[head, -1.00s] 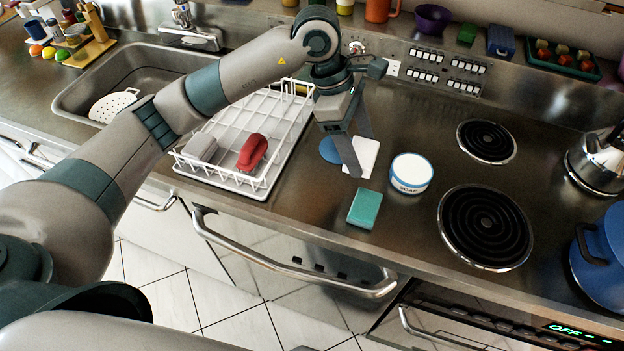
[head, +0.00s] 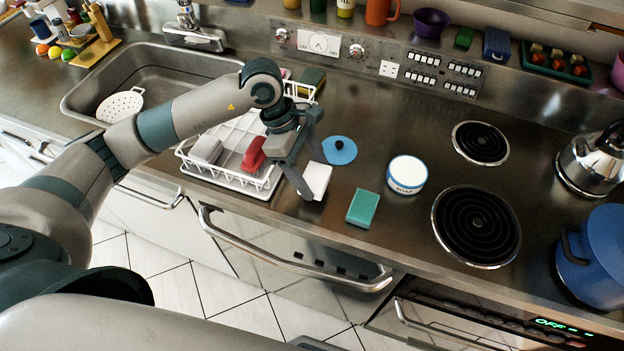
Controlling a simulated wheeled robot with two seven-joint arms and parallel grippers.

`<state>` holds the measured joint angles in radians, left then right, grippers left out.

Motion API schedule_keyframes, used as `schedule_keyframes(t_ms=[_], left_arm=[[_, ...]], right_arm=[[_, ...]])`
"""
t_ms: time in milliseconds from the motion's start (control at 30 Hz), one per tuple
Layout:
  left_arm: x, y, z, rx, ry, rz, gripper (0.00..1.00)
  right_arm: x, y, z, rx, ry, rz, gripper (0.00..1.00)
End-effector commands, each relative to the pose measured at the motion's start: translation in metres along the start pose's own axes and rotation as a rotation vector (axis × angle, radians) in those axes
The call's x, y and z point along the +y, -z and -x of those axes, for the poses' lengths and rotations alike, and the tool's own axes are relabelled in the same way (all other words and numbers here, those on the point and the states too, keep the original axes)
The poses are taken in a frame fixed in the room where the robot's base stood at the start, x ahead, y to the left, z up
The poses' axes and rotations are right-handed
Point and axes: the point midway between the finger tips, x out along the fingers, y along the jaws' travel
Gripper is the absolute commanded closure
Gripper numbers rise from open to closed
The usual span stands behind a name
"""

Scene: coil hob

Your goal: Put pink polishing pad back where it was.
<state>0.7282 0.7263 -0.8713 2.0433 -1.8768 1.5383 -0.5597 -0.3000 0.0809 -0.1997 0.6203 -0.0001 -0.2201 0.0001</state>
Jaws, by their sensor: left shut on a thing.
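My left gripper (head: 311,182) is shut on a flat white block (head: 318,178) and holds it over the counter, just right of the dish rack's front corner. One finger covers its left edge. I see no clearly pink pad; a small pink patch (head: 285,73) shows behind my left wrist at the back of the rack, mostly hidden. The white wire dish rack (head: 190,168) holds a red item (head: 253,154) and a grey block (head: 206,149). My right gripper is not in view.
Coil burners (head: 476,226), a kettle (head: 592,160) and a blue pot (head: 597,258) are farther right. The sink (head: 150,70) is left.

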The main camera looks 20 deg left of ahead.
Motion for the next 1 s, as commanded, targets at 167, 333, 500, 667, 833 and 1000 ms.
schedule_keyframes(t_ms=[167, 333, 500, 667, 833, 1000], left_arm=[[-0.001, 0.005, -0.012, 0.000, 0.005, 0.004, 0.52], [-0.001, 0.012, -0.030, 0.000, 0.005, 0.002, 0.52], [0.000, 0.015, -0.036, 0.000, 0.001, 0.000, 0.52], [0.000, 0.015, -0.036, 0.000, 0.001, 0.000, 0.52], [0.000, 0.015, -0.037, 0.000, 0.001, 0.000, 0.22], [0.000, 0.015, -0.037, 0.000, 0.001, 0.000, 0.16]], right_arm=[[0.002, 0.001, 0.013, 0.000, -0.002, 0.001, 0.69], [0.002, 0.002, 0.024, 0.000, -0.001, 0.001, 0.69], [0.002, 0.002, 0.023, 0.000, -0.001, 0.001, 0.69], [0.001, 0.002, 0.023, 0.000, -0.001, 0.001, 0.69], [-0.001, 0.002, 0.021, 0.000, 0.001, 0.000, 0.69], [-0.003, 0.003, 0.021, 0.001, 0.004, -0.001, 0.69]])
